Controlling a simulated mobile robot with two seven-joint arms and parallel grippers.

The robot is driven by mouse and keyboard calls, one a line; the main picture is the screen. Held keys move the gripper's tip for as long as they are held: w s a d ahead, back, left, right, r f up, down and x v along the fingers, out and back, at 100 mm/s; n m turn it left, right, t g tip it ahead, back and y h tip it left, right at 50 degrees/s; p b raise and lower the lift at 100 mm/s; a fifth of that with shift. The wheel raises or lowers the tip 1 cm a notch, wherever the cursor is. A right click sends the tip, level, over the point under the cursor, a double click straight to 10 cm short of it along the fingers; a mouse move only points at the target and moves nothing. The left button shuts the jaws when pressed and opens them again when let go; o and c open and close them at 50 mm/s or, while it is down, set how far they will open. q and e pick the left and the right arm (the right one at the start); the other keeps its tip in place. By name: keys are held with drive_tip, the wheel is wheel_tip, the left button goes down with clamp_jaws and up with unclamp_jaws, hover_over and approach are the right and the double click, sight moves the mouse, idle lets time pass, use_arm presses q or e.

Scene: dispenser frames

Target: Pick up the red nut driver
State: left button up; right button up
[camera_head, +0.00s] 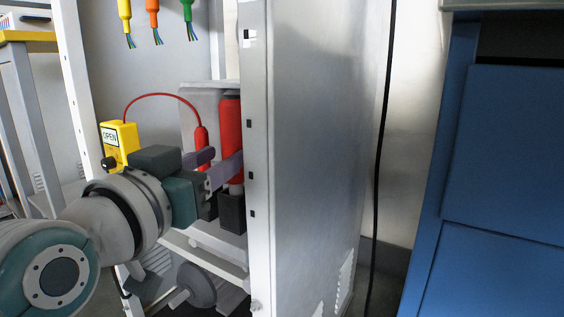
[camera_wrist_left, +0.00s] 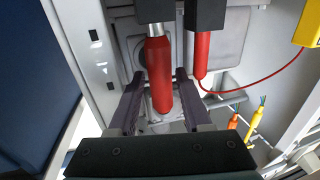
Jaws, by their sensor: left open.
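The red nut driver (camera_head: 230,125) stands upright inside the metal cabinet, its thick red handle up and its metal shaft down in a black holder (camera_head: 232,212). In the left wrist view the nut driver (camera_wrist_left: 158,75) appears inverted, between the fingers in the picture. My left gripper (camera_head: 226,158) is open, its purple fingers at the handle's lower part; it also shows in the left wrist view (camera_wrist_left: 160,76). I see gaps beside the handle, so it is not gripped. Whether the handle is fully between the fingers in depth, I cannot tell. My right gripper is not in view.
A slimmer red tool (camera_head: 201,140) stands close beside the nut driver, its red cable running to a yellow OPEN box (camera_head: 119,145). The cabinet's front post (camera_head: 256,150) is close at the right. Yellow, orange and green connectors (camera_head: 153,18) hang above. A blue cabinet (camera_head: 505,150) stands right.

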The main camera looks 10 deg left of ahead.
sight(227, 152)
use_arm(q)
drive_tip(key=w, duration=0.1)
drive_tip(key=w+b, duration=0.2)
drive_tip(key=shift+w+d, duration=0.25)
drive_tip(key=shift+w, duration=0.4)
drive_tip(key=shift+s, duration=0.1)
drive_tip(key=shift+c, duration=0.8)
clamp_jaws()
drive_tip(key=shift+r, duration=0.15)
